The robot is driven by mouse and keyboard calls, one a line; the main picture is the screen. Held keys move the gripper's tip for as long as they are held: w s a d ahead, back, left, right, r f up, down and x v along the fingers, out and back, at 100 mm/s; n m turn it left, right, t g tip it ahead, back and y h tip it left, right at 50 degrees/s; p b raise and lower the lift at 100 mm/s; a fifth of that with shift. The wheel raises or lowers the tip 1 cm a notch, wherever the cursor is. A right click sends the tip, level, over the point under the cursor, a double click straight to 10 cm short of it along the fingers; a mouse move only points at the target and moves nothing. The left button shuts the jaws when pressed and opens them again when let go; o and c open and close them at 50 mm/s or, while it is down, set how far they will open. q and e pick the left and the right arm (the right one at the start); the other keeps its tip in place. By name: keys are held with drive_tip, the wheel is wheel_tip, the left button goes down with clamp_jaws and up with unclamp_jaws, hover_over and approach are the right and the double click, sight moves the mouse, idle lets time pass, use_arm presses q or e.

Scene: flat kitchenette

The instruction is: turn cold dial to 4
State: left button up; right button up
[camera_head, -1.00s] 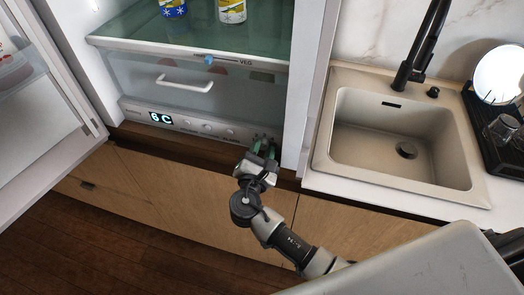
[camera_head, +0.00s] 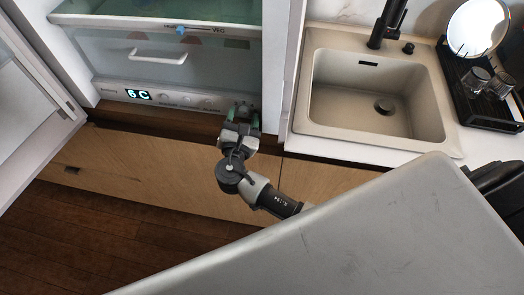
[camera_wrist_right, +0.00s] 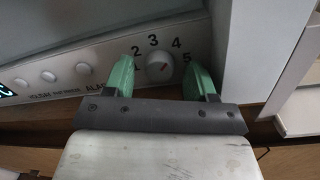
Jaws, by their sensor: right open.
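The cold dial (camera_wrist_right: 160,66) is a small round white knob on the fridge's control panel, with numbers around it; 2, 3, 4 and 5 are readable in the right wrist view. A faint reddish mark shows on its face, but its exact setting is hard to tell. My right gripper (camera_wrist_right: 166,78) is open, with one green finger on each side of the dial; contact cannot be told. In the head view my right gripper (camera_head: 243,117) is at the right end of the panel (camera_head: 175,99) and hides the dial. My left gripper is out of view.
A lit display (camera_head: 139,95) and several round buttons (camera_wrist_right: 83,69) lie left of the dial. The fridge's side wall (camera_wrist_right: 258,55) rises close to the right finger. Above is a drawer (camera_head: 158,58); a sink (camera_head: 375,100) is at the right.

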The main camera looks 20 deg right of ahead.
use_arm(q)
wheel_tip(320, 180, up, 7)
drive_tip(key=p, duration=0.6)
use_arm(e)
drive_tip(key=n, duration=0.3)
drive_tip(key=r+n, duration=0.1)
drive_tip(key=n, duration=0.2)
drive_tip(key=shift+n, duration=0.4)
drive_tip(key=shift+s+a+f+b, duration=0.4)
drive_tip(key=shift+s+f+b, duration=0.2)
drive_tip(key=shift+b, duration=0.3)
drive_tip(key=b+v, duration=0.3)
drive_tip(key=v, duration=0.6)
use_arm(q)
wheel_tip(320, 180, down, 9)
drive_tip(key=b, duration=0.4)
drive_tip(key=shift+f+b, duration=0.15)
drive_tip(key=shift+b, duration=0.2)
use_arm(e)
drive_tip(key=s+d+f+m+g+y, duration=0.1)
drive_tip(key=s+d+f+m+g, duration=0.1)
drive_tip(key=f, duration=0.8)
drive_tip(key=s+d+f+m+g+y, duration=0.1)
drive_tip(key=s+f+m+g+y, duration=0.1)
drive_tip(key=f, duration=0.7)
drive_tip(key=s+d+f+m+g+y, duration=0.2)
drive_tip(key=s+f+m+g, duration=0.1)
drive_tip(key=f, duration=0.7)
drive_tip(key=shift+d+f+g, duration=0.35)
drive_tip(key=shift+g, duration=0.15)
